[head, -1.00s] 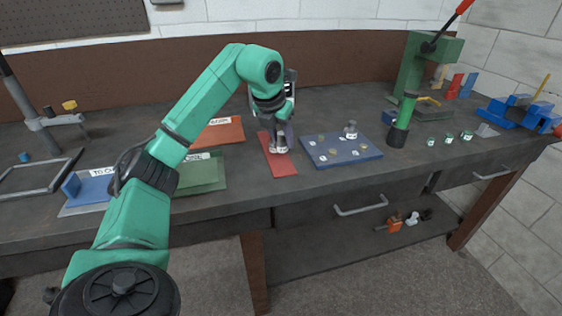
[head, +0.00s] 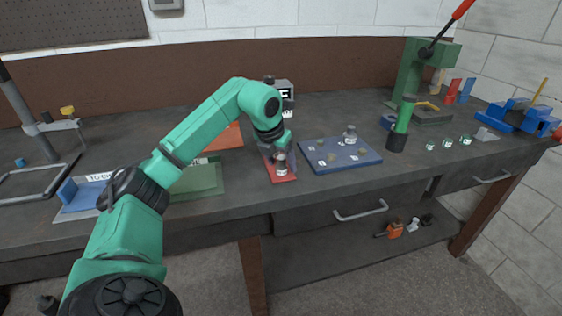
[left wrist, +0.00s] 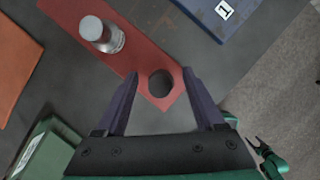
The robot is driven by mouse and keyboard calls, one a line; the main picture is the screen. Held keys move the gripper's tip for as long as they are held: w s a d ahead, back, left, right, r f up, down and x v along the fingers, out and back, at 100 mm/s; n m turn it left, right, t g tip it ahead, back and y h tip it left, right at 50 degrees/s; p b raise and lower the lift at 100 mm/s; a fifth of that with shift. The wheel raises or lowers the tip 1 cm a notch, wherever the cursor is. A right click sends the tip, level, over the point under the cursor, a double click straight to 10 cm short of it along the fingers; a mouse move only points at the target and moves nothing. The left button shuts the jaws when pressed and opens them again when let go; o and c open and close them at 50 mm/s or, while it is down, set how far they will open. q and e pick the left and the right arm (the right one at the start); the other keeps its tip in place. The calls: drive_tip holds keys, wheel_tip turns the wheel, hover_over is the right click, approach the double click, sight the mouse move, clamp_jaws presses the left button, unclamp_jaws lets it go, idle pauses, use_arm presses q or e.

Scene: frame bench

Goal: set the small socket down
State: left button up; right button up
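The red mat (head: 284,178) lies on the bench. In the left wrist view the small socket (left wrist: 160,84) appears as a dark round opening near the mat's near end. My left gripper (left wrist: 160,76) is over it, fingers spread, with a gap on each side of the socket. In the head view a silver socket (head: 281,169) shows just below my left gripper (head: 277,158). A larger silver socket (left wrist: 101,34) stands farther along the mat, clear of the fingers. What looks like my right gripper (left wrist: 261,147) shows small at the lower right of the wrist view.
A blue board (head: 340,164) with several small parts lies right of the mat. A green tray (head: 202,181) is to the left and an orange mat (head: 226,138) behind it. A green press (head: 411,70) stands at the back right.

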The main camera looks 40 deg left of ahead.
use_arm(q)
drive_tip(key=shift+s+r, duration=0.1)
drive_tip(key=shift+r, duration=0.45)
drive_tip(key=p+v, duration=0.1)
drive_tip(key=v, duration=1)
